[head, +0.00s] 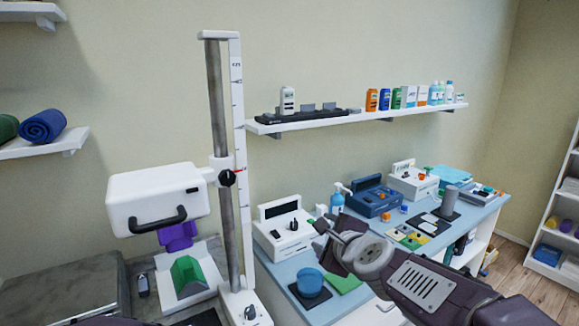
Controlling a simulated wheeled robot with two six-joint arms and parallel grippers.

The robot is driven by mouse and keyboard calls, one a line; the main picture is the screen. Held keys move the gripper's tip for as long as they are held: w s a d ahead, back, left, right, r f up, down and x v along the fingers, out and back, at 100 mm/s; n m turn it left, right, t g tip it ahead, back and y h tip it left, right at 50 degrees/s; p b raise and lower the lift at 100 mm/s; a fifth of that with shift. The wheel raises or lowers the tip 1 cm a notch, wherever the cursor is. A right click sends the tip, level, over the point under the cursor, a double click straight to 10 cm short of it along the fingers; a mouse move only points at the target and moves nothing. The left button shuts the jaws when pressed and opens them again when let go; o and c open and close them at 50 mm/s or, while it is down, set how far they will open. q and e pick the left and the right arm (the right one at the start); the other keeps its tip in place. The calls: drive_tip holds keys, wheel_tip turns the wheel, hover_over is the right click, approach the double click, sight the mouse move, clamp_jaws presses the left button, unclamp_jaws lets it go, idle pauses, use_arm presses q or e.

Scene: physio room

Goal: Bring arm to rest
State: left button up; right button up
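My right arm comes in from the lower right and reaches over the blue-topped bench. Its gripper (322,236) is at the arm's far end, above the bench and to the right of the white upright stand. The fingertips are small and seen against the bench items, so I cannot tell whether they are open or shut. I see nothing clearly held in it. My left gripper is not in view; only a dark edge, perhaps part of my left arm, shows at the bottom left.
The white stand (236,150) with its boxy head (155,199) rises left of my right gripper. The blue-topped bench (485,213) carries white and blue devices, a blue bowl (308,282) and a grey cylinder (449,200). A wall shelf (350,119) holds bottles.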

drive_tip(key=s+d+f+n+g+h+p, duration=0.1)
drive_tip(key=s+d+f+n+g, duration=0.2)
drive_tip(key=f, duration=0.4)
drive_tip(key=s+d+f+n+g+h+p, duration=0.1)
drive_tip(key=s+d+f+n+g, duration=0.1)
drive_tip(key=s+d+f+n, duration=0.3)
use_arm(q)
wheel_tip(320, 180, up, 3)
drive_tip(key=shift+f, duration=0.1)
use_arm(e)
drive_tip(key=s+d+f+n+g, duration=0.2)
drive_tip(key=s+f+n+g, duration=0.1)
drive_tip(key=s+f+n, duration=0.3)
drive_tip(key=s+d+f+n+g+h, duration=0.1)
drive_tip(key=s+f+n+g, duration=0.3)
drive_tip(key=s, duration=0.7)
wheel_tip(320, 180, down, 3)
drive_tip(key=d+n, duration=0.1)
drive_tip(key=n, duration=0.1)
drive_tip(key=shift+f+n, duration=0.15)
drive_tip(key=shift+n, duration=0.15)
drive_tip(key=shift+a, duration=0.1)
